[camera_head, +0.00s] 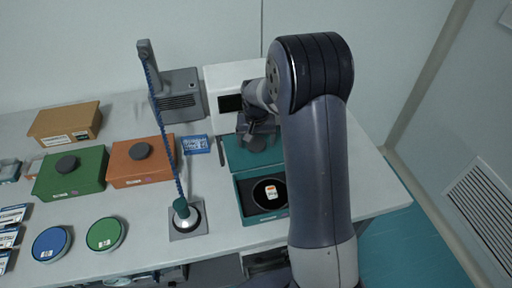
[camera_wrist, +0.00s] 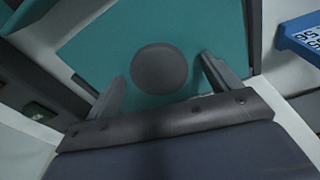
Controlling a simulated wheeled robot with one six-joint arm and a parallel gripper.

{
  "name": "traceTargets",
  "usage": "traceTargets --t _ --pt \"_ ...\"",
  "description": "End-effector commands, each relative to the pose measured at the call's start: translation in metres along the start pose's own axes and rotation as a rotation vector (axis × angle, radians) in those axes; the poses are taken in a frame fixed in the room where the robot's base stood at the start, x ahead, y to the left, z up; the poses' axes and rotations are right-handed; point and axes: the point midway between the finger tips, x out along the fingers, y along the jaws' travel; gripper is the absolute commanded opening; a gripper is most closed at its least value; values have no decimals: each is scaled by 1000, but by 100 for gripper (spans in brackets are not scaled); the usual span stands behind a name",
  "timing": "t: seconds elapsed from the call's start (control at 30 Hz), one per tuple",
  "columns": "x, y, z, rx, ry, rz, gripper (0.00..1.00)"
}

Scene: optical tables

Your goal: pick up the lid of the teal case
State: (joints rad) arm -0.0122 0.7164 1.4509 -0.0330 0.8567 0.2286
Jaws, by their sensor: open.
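The teal case (camera_head: 264,221) sits on the table right of centre in the head view, its dark inside showing a black disc with a white and orange label (camera_head: 270,192). The teal lid (camera_head: 236,152) is at the case's far side. In the wrist view the lid (camera_wrist: 95,50) lies under my gripper, with a round grey knob (camera_wrist: 159,70) in its middle. My gripper (camera_wrist: 160,78) is open, with one finger on each side of the knob. The head view shows my gripper (camera_head: 258,138) above the lid, partly hiding it; I cannot tell whether the fingers touch the knob.
A blue labelled box (camera_head: 195,144) stands just left of the lid. A green box (camera_head: 72,174) and an orange box (camera_head: 130,168) with round knobs stand farther left. A tall stand with a blue cable (camera_head: 188,224) is left of the case. Grey and white devices stand behind.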

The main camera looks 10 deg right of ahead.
Motion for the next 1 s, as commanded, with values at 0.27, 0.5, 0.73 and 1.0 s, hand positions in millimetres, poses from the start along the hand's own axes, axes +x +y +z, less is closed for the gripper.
traceTargets --t 0.27,0.5,0.73,1.0 --pt "0 0 0 0 0 0 71" --pt "0 0 0 0 0 0 52" --pt "0 0 0 0 1 0 33" --pt "-1 0 -1 0 2 0 31"
